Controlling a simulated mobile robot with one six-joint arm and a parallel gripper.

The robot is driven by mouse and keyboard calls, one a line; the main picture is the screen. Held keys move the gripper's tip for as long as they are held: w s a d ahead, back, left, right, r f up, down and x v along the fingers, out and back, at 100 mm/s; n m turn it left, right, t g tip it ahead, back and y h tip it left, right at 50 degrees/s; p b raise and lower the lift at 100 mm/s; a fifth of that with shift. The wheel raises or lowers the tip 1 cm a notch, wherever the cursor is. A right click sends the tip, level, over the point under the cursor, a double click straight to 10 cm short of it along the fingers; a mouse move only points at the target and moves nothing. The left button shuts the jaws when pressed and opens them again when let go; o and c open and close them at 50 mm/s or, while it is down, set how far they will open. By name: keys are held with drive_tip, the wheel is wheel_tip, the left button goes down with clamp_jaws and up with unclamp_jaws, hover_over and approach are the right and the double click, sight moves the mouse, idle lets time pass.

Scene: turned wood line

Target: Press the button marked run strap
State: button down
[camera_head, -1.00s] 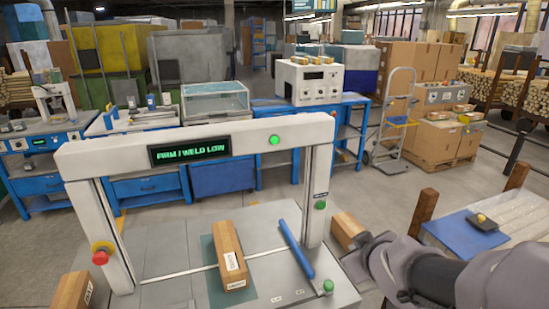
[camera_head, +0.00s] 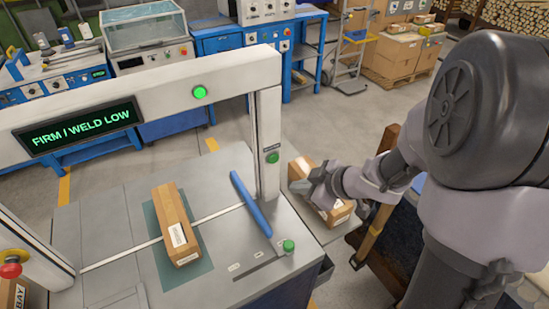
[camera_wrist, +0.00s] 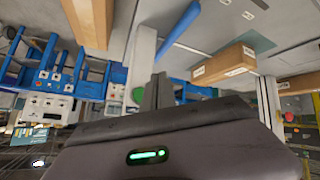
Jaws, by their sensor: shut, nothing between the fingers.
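The strapping machine has a pale arch with a lit display (camera_head: 80,125) reading "FIRM / WELD LOW". A green button (camera_head: 272,157) sits on its right post under a small dark label too small to read. Another green button (camera_head: 288,245) stands at the table's front right corner, near small unreadable labels. My gripper (camera_head: 303,186) is shut and empty, right of the post and apart from both buttons, overlapping a box on the right in this view.
A wooden-looking carton (camera_head: 176,222) lies on the green mat under the arch, beside a blue bar (camera_head: 250,203). Another carton (camera_head: 335,212) lies right of the machine. A red stop button (camera_head: 10,270) is at left. A green lamp (camera_head: 200,92) glows on the crossbar.

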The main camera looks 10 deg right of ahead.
sight(274, 158)
drive_tip(key=w+a, duration=0.2)
drive_tip(key=w, duration=0.5)
drive_tip(key=shift+w+a+p, duration=0.25)
drive_tip(key=shift+w+p, duration=0.1)
drive_tip(key=shift+p, duration=0.1)
drive_tip(key=shift+w, duration=0.1)
idle(1.5)
drive_tip(key=shift+w+a+p, duration=0.1)
drive_tip(key=shift+w+p, duration=0.2)
drive_tip(key=shift+p, duration=0.15)
drive_tip(key=shift+w+a+p, duration=0.1)
drive_tip(key=shift+w+p, duration=0.25)
idle(0.4)
drive_tip(key=shift+s, duration=0.1)
drive_tip(key=shift+s+d, duration=0.2)
drive_tip(key=shift+s, duration=0.45)
